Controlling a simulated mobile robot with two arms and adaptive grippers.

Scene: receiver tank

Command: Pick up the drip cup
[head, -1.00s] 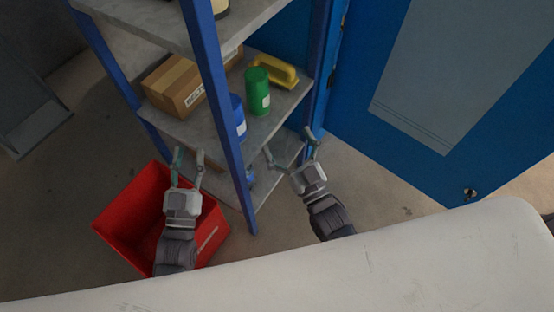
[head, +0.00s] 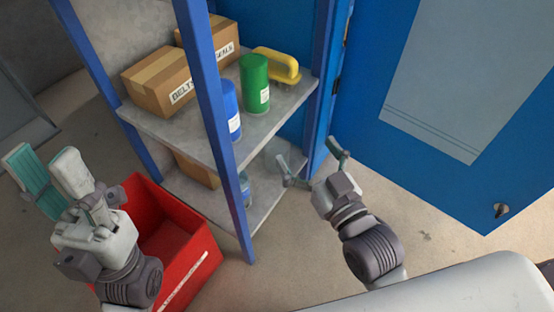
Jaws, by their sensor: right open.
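I cannot clearly make out the drip cup. A small bluish, see-through item (head: 245,187) stands on the lower shelf (head: 262,200), partly behind the blue front post, and I cannot tell whether it is the cup. My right gripper (head: 307,158) is open and empty, at the right edge of the shelf unit near the rear post. My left gripper (head: 47,172) is open and empty at the far left, beside and above the red crate (head: 190,270).
Blue posts (head: 212,100) frame the shelves. A blue door (head: 450,190) stands open at right.

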